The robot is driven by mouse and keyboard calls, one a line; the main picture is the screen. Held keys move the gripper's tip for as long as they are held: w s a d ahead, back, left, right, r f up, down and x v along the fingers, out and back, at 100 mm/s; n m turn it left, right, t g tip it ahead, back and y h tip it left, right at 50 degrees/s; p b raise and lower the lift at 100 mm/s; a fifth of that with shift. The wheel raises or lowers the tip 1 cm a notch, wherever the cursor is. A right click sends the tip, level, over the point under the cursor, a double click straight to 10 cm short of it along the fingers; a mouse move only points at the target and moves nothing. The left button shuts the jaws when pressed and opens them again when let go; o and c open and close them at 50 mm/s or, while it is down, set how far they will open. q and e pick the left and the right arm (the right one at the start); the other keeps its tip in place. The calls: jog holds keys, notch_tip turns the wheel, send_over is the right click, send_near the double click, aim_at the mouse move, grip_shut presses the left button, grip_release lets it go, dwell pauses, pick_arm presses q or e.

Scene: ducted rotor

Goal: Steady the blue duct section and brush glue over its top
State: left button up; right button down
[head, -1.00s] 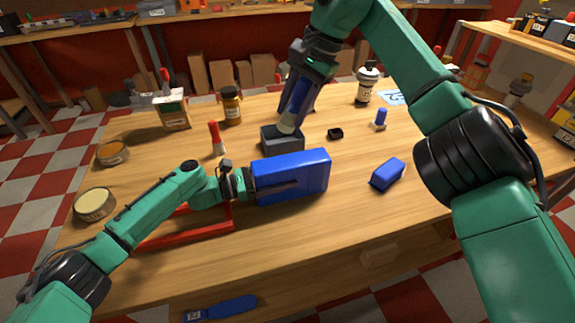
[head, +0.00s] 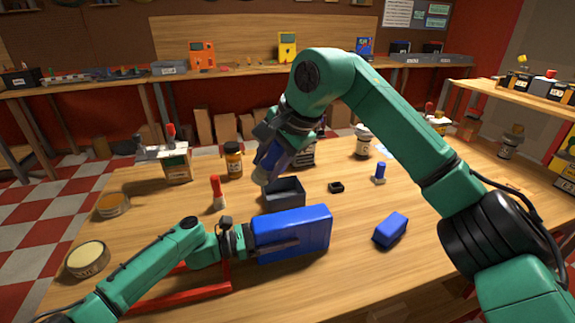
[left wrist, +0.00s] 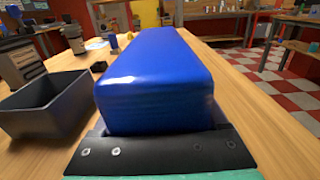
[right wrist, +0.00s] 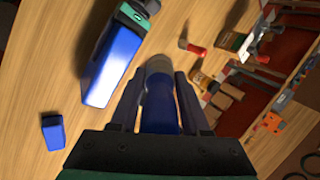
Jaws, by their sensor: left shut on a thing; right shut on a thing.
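The blue duct section (head: 308,230) lies level above the front of the table in the head view. My left gripper (head: 268,246) is shut on its left end; the duct also fills the middle of the left wrist view (left wrist: 155,80). My right gripper (head: 274,150) is shut on a brush with a blue handle and pale tip (right wrist: 158,95), pointing down. In the head view the brush tip (head: 261,174) is beside and above the rear left of an open dark tray (head: 285,195). It is apart from the duct. The tray's contents are not clear.
A small blue block (head: 390,231) lies right of the duct. A red-handled tool (head: 217,194) stands left of the tray. A small black part (head: 336,187) and a blue peg (head: 380,173) are behind. A red frame (head: 185,290) lies under my left arm.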

jog(key=shift+t, duration=0.5)
jog(key=shift+s+a+f, duration=0.25)
jog(key=shift+s+f, duration=0.05)
jog(key=shift+f, duration=0.4)
jog(key=shift+s+a+f, duration=0.3)
jog(key=shift+s+f, duration=0.05)
jog(key=shift+f, duration=0.4)
jog(key=shift+s+a+f, duration=0.25)
jog(key=shift+s+f, duration=0.05)
jog(key=shift+f, duration=0.4)
